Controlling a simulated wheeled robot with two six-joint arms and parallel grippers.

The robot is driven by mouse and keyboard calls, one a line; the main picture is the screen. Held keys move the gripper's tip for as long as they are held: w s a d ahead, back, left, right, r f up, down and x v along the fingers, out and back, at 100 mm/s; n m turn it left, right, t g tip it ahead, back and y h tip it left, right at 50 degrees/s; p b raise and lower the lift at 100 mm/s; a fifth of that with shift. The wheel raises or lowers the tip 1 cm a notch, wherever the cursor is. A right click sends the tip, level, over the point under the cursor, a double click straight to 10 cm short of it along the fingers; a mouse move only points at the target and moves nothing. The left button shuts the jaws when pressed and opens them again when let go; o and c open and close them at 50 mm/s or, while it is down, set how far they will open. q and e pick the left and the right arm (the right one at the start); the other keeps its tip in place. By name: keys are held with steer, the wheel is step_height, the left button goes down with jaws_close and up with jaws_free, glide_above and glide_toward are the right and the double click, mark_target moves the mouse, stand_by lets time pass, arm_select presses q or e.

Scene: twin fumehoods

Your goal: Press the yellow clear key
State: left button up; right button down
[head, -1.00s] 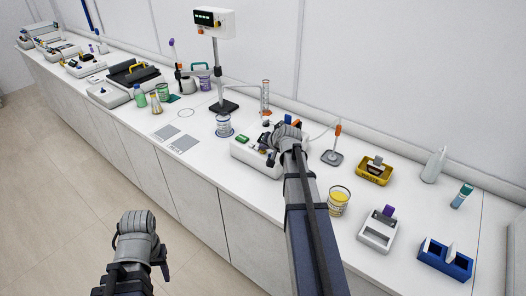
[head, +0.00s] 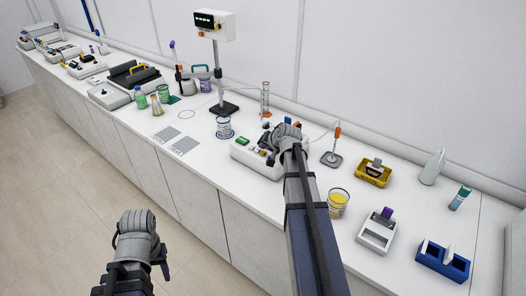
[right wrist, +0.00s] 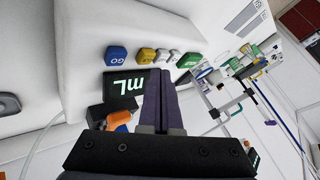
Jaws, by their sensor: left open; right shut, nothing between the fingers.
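The yellow key (right wrist: 147,55) shows in the right wrist view on the sloped panel of a white device, between a blue GO key (right wrist: 116,54) and small white keys (right wrist: 168,56). A green key (right wrist: 188,61) is further right. A dark display reading "mL" (right wrist: 126,85) lies below the keys. My right gripper (right wrist: 160,74) is shut and empty, its tips close to the yellow key; I cannot tell if they touch. In the head view my right gripper (head: 283,134) is over the white device (head: 262,162) and hides part of its panel. My left gripper (head: 137,226) is off the bench, over the floor.
A striped container (head: 224,127) stands left of the device, near a stand with a display box (head: 214,24). A beaker of yellow liquid (head: 338,203), a yellow tray (head: 374,172) and a blue rack (head: 444,261) stand on the right. Grey mats (head: 166,134) lie left.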

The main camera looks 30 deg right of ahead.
mark_target(264, 154)
steer(key=shift+r, duration=0.1)
step_height(264, 154, up, 5)
steer(key=p, duration=0.5)
stand_by(0.3)
stand_by(0.5)
steer(key=s+a+f+n+g+y+b, duration=0.1)
steer(key=s+a+f+n+g, duration=0.3)
steer(key=a, duration=0.9)
steer(key=s+a+f+n+g+y, duration=0.1)
steer(key=s+a+f+n, duration=0.3)
steer(key=a, duration=0.8)
steer(key=s+a+n+g+h, duration=0.1)
steer(key=s+a+n+g, duration=0.1)
steer(key=s+a, duration=0.4)
steer(key=s+a+f+n+g+h+b, duration=0.1)
steer(key=s+a, duration=0.4)
steer(key=s, duration=0.7)
steer(key=shift+s+a+n+g+h, duration=0.15)
steer(key=shift+a+n+g+h, duration=0.3)
steer(key=shift+n+g, duration=0.5)
